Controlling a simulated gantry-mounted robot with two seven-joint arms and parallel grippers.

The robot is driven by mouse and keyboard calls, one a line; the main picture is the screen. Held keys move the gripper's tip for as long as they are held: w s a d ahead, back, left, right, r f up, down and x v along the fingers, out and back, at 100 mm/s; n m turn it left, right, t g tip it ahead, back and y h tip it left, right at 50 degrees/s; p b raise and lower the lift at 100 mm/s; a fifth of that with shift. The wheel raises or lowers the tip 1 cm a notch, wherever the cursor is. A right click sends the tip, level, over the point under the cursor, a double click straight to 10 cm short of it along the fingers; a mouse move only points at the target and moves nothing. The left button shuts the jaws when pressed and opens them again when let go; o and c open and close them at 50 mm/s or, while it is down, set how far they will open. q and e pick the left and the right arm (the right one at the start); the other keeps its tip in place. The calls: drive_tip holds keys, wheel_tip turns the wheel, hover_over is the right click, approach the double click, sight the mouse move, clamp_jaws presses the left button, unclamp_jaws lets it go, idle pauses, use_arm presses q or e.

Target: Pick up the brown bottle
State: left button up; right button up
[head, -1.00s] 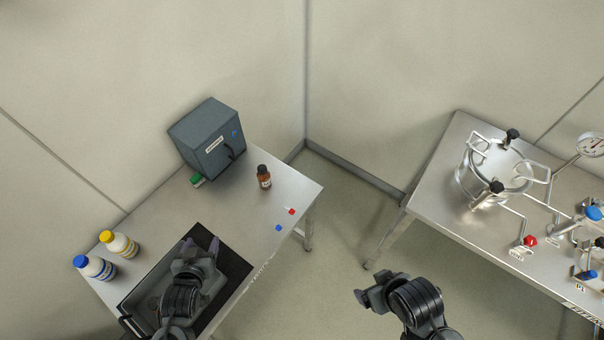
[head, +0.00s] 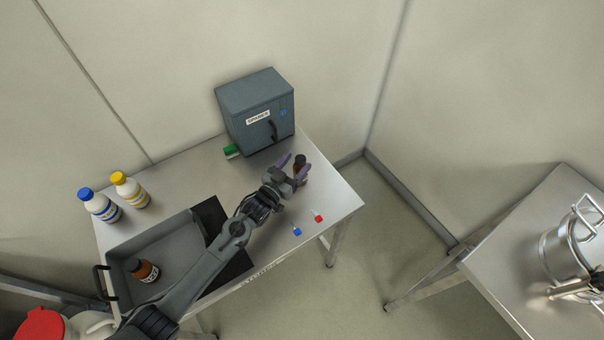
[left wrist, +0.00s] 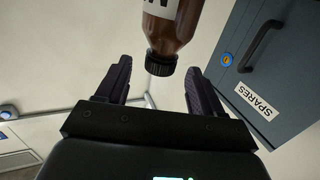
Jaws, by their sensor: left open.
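A second brown bottle (head: 143,270) is in the grey tray (head: 178,233). My right gripper is out of view.
The grey cabinet (head: 255,105) labelled SPARES stands close behind the bottle, a green item (head: 231,151) at its foot. Blue-capped (head: 100,207) and yellow-capped (head: 130,190) white bottles stand at the left. Blue (head: 297,231) and red (head: 318,217) pieces lie near the front edge.

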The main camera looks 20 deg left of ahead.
use_arm(q)
drive_tip(key=b+x, duration=0.3)
drive_tip(key=x, duration=0.1)
drive_tip(key=shift+w+f, duration=0.15)
drive_tip(key=shift+w+d, duration=0.1)
drive_tip(key=shift+w, duration=0.2)
drive_tip(key=shift+c, duration=0.4)
clamp_jaws()
